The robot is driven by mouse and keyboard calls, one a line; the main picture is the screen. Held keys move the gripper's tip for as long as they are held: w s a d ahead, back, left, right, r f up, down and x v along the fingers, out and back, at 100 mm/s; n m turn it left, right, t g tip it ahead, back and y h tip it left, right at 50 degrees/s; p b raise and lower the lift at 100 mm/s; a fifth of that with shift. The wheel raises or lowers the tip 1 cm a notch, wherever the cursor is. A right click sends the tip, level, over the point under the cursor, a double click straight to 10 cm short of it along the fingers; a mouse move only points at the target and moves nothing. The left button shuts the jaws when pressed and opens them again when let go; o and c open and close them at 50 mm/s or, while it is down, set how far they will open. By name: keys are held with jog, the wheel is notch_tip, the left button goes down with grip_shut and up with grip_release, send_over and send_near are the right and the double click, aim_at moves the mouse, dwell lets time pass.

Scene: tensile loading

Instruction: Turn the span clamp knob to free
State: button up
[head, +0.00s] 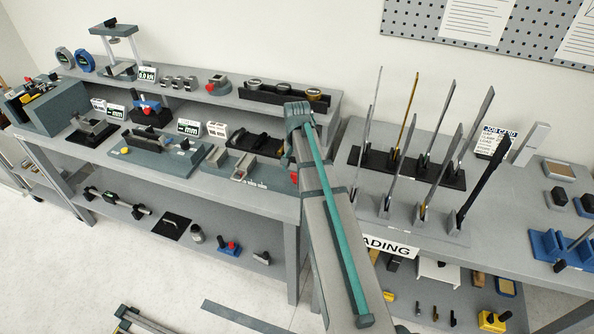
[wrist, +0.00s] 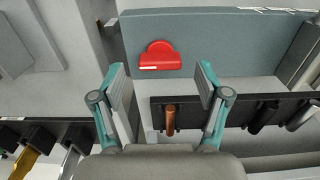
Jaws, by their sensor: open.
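A red knob (wrist: 158,60) with a rounded top and a flat bar with a white mark sits on the face of a blue-grey fixture (wrist: 222,40) in the wrist view. My gripper (wrist: 161,72) is open, its two teal-edged fingers apart on either side of the knob in the picture. Nothing is between the fingers that I can see as held, and I cannot tell the remaining distance to the knob. In the head view, a red part (head: 294,176), which looks like the same knob, shows at the right end of the fixture (head: 262,178) beside my arm. My gripper is hidden there.
A dark rack with a copper-coloured rod (wrist: 170,118) and dark rods lies below the knob in the wrist view. In the head view, upright thin specimens (head: 408,115) stand in holders on the right bench. A raised shelf (head: 200,88) with instruments runs behind.

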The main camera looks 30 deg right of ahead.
jog(key=shift+f, duration=1.05)
jog(key=c, duration=1.2)
jog(key=shift+o, duration=0.2)
